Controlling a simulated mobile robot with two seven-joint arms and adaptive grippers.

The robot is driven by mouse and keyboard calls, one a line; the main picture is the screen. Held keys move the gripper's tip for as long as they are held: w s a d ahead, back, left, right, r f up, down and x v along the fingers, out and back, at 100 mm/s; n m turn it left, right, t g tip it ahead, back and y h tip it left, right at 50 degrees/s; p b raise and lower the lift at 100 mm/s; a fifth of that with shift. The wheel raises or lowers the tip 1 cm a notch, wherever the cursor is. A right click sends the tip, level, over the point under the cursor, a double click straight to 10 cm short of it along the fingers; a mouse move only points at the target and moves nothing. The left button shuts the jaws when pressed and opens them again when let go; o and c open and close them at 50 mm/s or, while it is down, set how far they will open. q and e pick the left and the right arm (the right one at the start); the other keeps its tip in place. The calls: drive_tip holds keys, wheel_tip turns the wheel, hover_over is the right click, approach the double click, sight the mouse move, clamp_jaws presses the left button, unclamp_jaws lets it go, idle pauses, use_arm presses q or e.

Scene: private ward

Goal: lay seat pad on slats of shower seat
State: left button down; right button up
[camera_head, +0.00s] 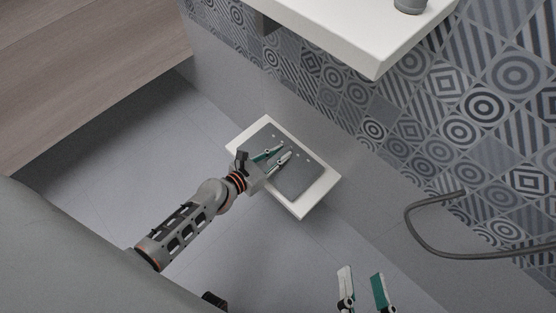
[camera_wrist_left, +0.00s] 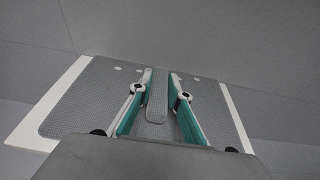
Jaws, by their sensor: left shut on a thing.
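The seat pad (camera_head: 301,178) is a grey textured sheet with small light dots along its far edge. It lies over the white shower seat (camera_head: 320,190), whose rim shows around it; the slats are hidden. I cannot tell whether the pad rests fully on the seat. My left gripper (camera_head: 278,155) is over the pad's middle, shut on its raised grey grip strip (camera_wrist_left: 157,95). In the left wrist view the pad (camera_wrist_left: 85,95) spreads on both sides of the fingers. My right gripper (camera_head: 361,275) is open and empty at the bottom, away from the seat.
A white washbasin or counter (camera_head: 340,25) with a grey cup (camera_head: 410,5) juts out above, behind the seat. A grey shower hose (camera_head: 425,235) hangs at the right by the patterned tile wall. A wooden surface (camera_head: 85,70) is at upper left. The floor (camera_head: 125,150) at left is clear.

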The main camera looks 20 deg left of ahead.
sight(280, 154)
use_arm(q)
drive_tip(key=shift+w+r+p, duration=0.15)
drive_tip(key=shift+r+p, duration=1.25)
drive_tip(key=shift+r, duration=0.95)
use_arm(e)
wheel_tip(280, 154, up, 7)
drive_tip(key=w+t, duration=0.1)
drive_tip(key=w, duration=0.1)
drive_tip(key=shift+w+y, duration=0.25)
drive_tip(key=shift+y, duration=0.05)
